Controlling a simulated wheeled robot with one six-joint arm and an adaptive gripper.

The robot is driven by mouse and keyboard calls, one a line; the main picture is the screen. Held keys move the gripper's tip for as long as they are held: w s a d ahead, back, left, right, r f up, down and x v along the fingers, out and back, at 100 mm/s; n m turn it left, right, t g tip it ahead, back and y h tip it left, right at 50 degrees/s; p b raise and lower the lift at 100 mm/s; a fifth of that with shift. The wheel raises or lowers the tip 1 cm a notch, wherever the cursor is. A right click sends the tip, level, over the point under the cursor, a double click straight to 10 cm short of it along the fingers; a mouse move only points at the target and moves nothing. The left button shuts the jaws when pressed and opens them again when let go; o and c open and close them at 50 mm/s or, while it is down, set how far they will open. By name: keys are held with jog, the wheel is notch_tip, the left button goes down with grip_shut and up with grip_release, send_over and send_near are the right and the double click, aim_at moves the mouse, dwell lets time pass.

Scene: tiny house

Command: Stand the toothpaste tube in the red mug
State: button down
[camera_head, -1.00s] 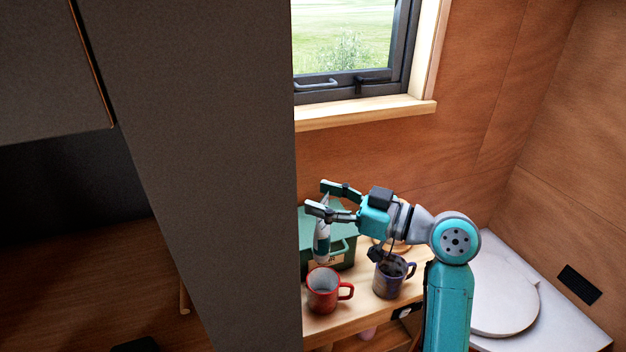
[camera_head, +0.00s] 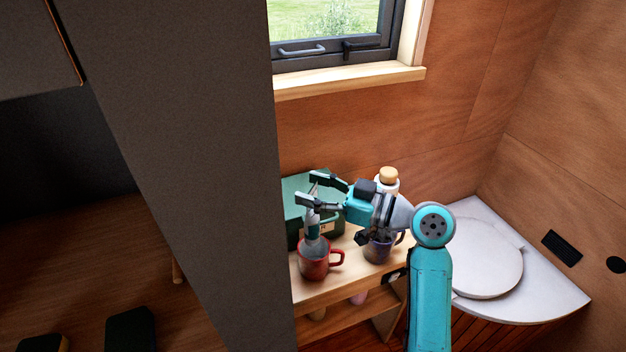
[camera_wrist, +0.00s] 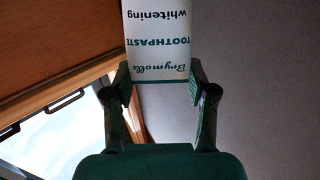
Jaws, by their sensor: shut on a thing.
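The toothpaste tube (camera_head: 312,228), white with dark green bands, hangs upright in my gripper (camera_head: 311,189). In the wrist view the tube (camera_wrist: 158,45) shows its printed label between the two fingers of my gripper (camera_wrist: 160,82), which is shut on it. The red mug (camera_head: 312,268) stands upright on the wooden shelf, handle to the right. The tube's lower end is at the mug's mouth and seems to dip inside it; the rim hides how deep.
A green box (camera_head: 296,192) and a cork-topped white bottle (camera_head: 389,180) are behind. A grey wall panel (camera_head: 190,150) stands close on the left.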

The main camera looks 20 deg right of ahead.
aim_at(317, 216)
jog(key=shift+f, duration=3.7)
jog(key=shift+c, duration=1.3)
grip_release()
jog(key=v, duration=1.2)
jog(key=shift+a, duration=0.1)
